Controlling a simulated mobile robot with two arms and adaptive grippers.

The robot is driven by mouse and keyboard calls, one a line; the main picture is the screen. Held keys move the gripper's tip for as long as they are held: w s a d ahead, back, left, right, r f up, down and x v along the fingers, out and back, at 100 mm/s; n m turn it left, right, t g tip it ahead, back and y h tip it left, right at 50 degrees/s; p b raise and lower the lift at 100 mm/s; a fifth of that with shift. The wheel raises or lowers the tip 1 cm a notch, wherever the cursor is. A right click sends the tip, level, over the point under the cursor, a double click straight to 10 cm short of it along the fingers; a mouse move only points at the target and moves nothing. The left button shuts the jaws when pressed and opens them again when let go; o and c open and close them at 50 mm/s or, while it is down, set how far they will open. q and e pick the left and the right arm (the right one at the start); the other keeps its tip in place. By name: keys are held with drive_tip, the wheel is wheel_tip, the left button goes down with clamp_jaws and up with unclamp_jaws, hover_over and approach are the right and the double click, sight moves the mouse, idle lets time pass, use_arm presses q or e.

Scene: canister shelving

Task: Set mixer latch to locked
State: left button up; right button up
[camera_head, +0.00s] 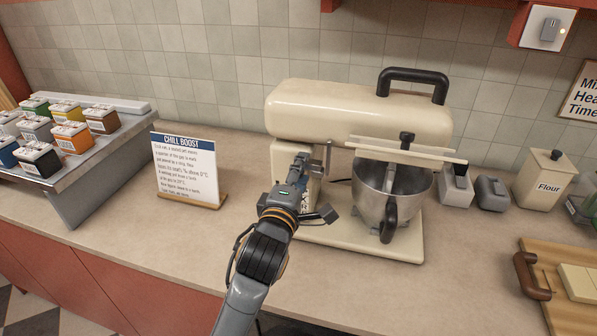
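The cream stand mixer (355,108) with a black top handle stands on the counter, a steel bowl (362,190) under its head. A small grey metal fitting (325,152), possibly the latch, shows on the side of the mixer's column. Its setting cannot be read. My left gripper (301,163) reaches up from the bottom to the column, with its fingertips close beside this fitting. I cannot tell whether they touch it. The fingers are seen from behind and overlap, so their opening is unclear. The gripper partly hides the column and its label. My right gripper is not in view.
A "Chill Boost" card (187,168) stands left of the mixer, and a grey rack (100,165) of several colored canisters is farther left. Right of the bowl are small grey containers (455,188), a Flour canister (543,180) and a wooden board (575,318).

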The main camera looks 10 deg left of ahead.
use_arm(q)
drive_tip(key=shift+a, duration=0.1)
drive_tip(key=s, duration=1.2)
drive_tip(key=shift+a, duration=0.15)
